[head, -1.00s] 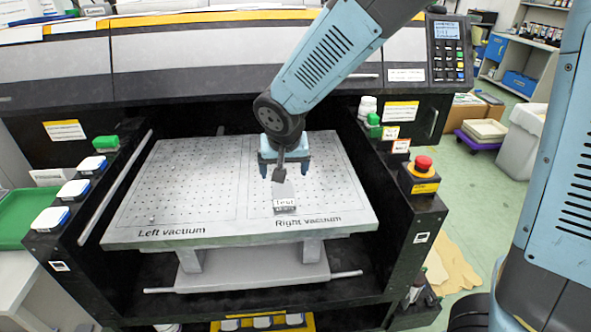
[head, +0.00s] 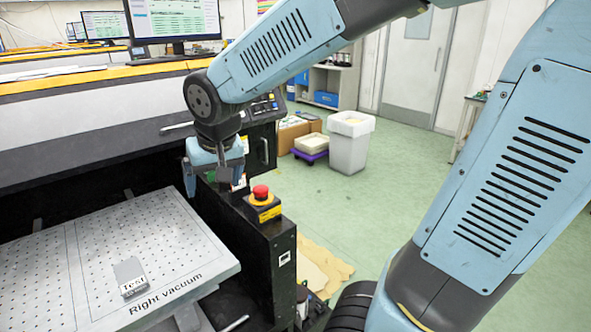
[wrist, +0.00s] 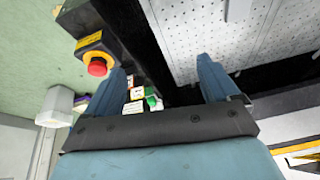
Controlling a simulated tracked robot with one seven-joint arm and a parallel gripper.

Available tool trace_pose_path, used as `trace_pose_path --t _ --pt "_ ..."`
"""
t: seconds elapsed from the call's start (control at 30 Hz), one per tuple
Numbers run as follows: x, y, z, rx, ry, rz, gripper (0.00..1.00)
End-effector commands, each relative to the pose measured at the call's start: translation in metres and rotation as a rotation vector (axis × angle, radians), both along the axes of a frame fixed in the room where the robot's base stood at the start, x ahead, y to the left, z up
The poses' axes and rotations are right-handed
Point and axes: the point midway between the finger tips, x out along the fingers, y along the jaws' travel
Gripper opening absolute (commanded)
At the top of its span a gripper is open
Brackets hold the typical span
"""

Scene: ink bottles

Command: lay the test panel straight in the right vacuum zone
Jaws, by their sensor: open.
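The test panel (head: 129,276) is a small grey block with a white label reading "Test". It lies on the perforated vacuum bed (head: 190,232), in the right vacuum zone, close to the "Right vacuum" lettering. In the head view it looks slightly turned against the bed's front edge. My gripper (head: 213,186) is raised over the right side of the printer, beyond the bed's right edge and apart from the panel. The wrist view shows its two blue fingers (wrist: 166,82) spread wide with nothing between them. The panel is not in the wrist view.
A red emergency stop button (head: 261,193) stands on the black side housing just right of my gripper; it also shows in the wrist view (wrist: 97,66). A white bin (head: 349,142) and boxes stand on the green floor beyond. The bed around the panel is clear.

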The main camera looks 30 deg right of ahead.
Motion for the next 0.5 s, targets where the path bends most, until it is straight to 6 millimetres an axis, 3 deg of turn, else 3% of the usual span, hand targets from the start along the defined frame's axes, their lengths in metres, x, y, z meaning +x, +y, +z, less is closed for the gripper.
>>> trace_pose_path --t 0.03,0.2,0.5 --pt "-0.007 -0.017 0.008 0.005 -0.011 -0.017 0.88" --pt "-0.034 -0.059 0.027 0.004 -0.030 -0.044 0.88" --pt "-0.093 -0.112 0.048 -0.023 -0.076 -0.082 0.88"
